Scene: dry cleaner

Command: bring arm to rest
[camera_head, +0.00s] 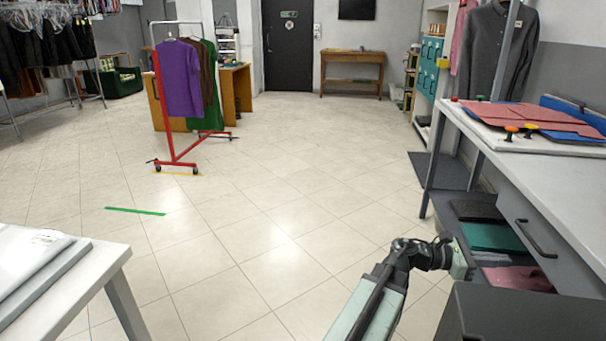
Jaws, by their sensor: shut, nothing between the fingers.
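My arm reaches up from the bottom of the head view, right of centre, and bends to the right at its dark joint. My gripper (460,262) is at its end, beside the open lower shelf of the grey workbench (558,185). It is shut and appears empty. The fingertips are small in the picture. Folded cloths lie just right of it on the shelf: a green one (493,237) and a dark pink one (518,279). I cannot tell whether the gripper touches the bench.
A dark box-like surface (515,315) fills the bottom right corner. A white table (85,262) stands at the lower left. The tiled floor (270,245) between them is clear. A red garment rack (172,130) stands farther back. A wooden table (352,57) is by the far wall.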

